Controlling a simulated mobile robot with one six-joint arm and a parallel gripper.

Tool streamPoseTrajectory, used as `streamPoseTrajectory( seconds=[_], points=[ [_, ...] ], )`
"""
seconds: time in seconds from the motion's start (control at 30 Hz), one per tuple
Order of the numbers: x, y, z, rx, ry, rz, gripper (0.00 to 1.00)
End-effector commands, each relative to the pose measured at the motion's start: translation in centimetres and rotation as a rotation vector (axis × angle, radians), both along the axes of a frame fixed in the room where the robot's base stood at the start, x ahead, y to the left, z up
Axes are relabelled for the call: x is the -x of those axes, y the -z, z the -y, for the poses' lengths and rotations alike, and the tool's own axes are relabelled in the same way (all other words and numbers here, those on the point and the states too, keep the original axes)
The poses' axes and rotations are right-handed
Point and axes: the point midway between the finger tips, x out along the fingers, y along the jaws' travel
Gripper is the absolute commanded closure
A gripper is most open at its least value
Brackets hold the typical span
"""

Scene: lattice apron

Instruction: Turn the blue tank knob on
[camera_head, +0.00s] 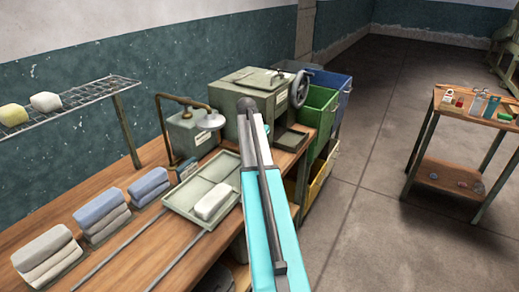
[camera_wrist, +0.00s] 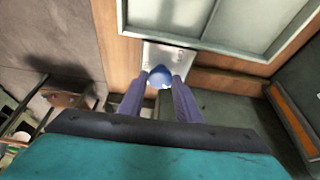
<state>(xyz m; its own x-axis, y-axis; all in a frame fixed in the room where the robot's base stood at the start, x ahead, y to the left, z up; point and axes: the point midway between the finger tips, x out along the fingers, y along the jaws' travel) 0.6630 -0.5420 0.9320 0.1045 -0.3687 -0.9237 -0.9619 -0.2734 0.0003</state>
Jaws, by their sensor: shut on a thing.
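The blue tank knob (camera_wrist: 160,76) is a small rounded blue knob in front of a pale metal plate (camera_wrist: 172,56), in the wrist view. My gripper (camera_wrist: 161,84) has its two fingers on either side of the knob, shut on it. The fingers hide the knob's sides, and I cannot tell which way it is turned. In the head view my arm reaches over the bench's front edge, and the knob and fingertips cannot be made out there.
A wooden bench (camera_head: 112,250) carries folded cloths (camera_head: 102,215), a tray (camera_head: 180,196) with a white block (camera_head: 211,203), and a grey-green machine (camera_head: 255,80) with a handwheel. A green bin (camera_head: 318,105) stands beyond. A side table (camera_head: 440,105) is at right; floor between is clear.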

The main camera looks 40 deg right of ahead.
Motion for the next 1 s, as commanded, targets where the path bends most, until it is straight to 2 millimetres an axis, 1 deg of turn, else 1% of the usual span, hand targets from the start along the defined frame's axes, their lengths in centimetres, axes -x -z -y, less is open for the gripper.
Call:
streamPoseTrajectory(
  seconds=[0.23,0.6,0.63,0.7,0.73,1.0],
  points=[
    [-0.1,0.02,-0.13,-0.003,0.048,-0.001,0.92],
    [-0.07,0.02,-0.11,-0.003,0.051,0.0,0.92],
    [-0.07,0.02,-0.11,-0.003,0.051,0.0,0.66],
    [-0.06,0.01,-0.1,-0.002,0.051,0.0,0.54],
    [-0.07,0.02,-0.1,-0.002,0.051,0.0,0.51],
    [-0.07,-0.01,-0.06,-0.001,0.049,0.001,0.51]
  ],
)
